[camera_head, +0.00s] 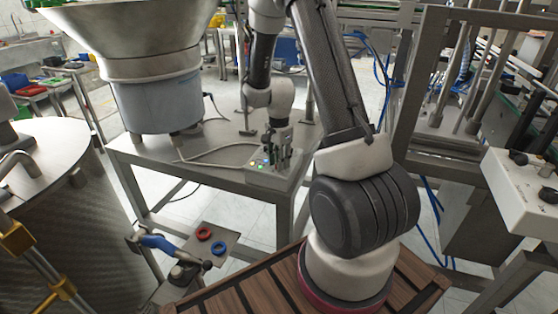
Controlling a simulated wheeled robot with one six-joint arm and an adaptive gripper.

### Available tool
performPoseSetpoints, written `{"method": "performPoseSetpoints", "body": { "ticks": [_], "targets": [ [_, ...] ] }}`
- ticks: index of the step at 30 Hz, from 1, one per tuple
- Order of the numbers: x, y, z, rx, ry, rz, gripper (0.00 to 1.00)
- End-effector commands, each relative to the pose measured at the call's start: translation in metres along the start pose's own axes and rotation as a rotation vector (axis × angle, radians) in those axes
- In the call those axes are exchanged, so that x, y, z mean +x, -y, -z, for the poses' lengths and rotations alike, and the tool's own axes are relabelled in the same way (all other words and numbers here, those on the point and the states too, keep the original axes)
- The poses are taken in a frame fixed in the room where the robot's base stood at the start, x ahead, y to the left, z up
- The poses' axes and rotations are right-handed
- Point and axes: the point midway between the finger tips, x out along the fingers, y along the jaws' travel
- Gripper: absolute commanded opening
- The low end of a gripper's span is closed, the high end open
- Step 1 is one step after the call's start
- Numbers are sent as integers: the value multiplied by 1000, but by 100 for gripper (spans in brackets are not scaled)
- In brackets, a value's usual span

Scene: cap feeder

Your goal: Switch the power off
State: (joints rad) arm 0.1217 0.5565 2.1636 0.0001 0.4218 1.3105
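A small grey control box (270,180) with small lit buttons (260,163) on its top sits near the front right corner of a metal table. Its lights look green and reddish; I cannot make out which control is the power switch. My gripper (277,160) is over the right part of the box, pointing down, with its dark fingers at or just above the panel. The fingers hide part of the controls. I cannot tell whether they touch anything, or whether they are open or shut.
The metal table (145,155) also carries a large feeder bowl (150,80) at left. A cable (205,154) runs over the table to the box. A tank (60,200) stands at the left. Red and blue rings (204,233) lie on a low plate. A metal frame (400,110) stands at right.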

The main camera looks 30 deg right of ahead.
Motion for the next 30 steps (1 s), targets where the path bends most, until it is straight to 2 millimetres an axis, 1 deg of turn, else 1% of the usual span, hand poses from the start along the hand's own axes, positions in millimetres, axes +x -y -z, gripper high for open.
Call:
{"method": "performPoseSetpoints", "body": {
  "ticks": [4, 5, 9, 10, 22, 26, 30],
  "targets": [
    [0, 0, 0, 0, 0, 0, 30],
    [0, 0, 0, 0, 0, 0, 29],
    [0, 0, 0, 0, 0, 0, 3],
    [0, 0, 0, 0, 0, 0, 0],
    [0, 0, 0, -32, 0, 0, 0],
    [0, 0, 0, -87, 0, 1, 0],
    [-1, 0, 0, -183, 0, 1, 0]
  ]
}}
